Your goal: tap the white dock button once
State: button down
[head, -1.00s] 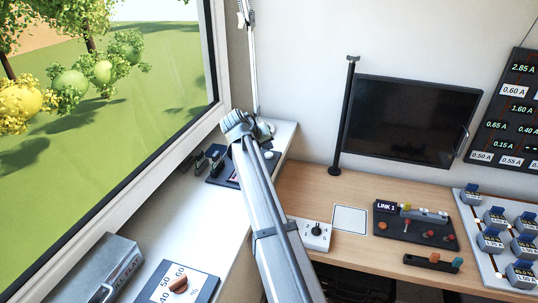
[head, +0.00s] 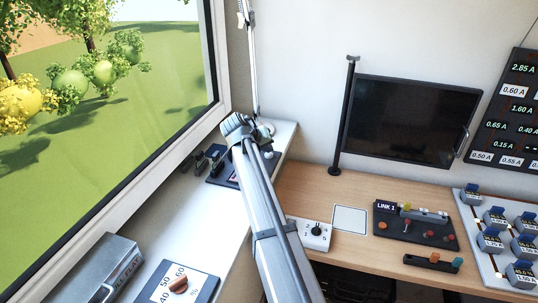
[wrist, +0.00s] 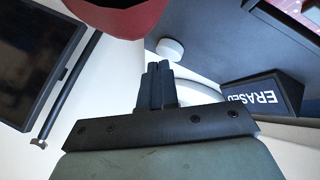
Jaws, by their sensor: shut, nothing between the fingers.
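In the wrist view, a white round button (wrist: 170,49) stands out from a dark dock panel (wrist: 212,50). My gripper (wrist: 157,68) is shut and empty. Its fingertips are just below the button in that picture; I cannot tell whether they touch it. A dark block labelled ERASED (wrist: 262,97) is to the right of the fingers. In the head view, a dark panel (head: 220,173) on the white sill is partly covered by my arm. My fingertips and the button cannot be made out there.
A dark red rounded object (wrist: 115,15) is close above the fingers in the wrist view. In the head view, a white lamp stand (head: 252,70) rises behind my arm. A white dial box (head: 312,234) and a LINK 1 panel (head: 415,225) sit on the wooden desk.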

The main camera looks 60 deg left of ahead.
aim_at(267, 155)
jog(key=shift+f, duration=0.4)
dwell(0.6)
jog(key=shift+r, duration=0.9)
jog(key=shift+r, duration=0.1)
jog(key=shift+r, duration=2.4)
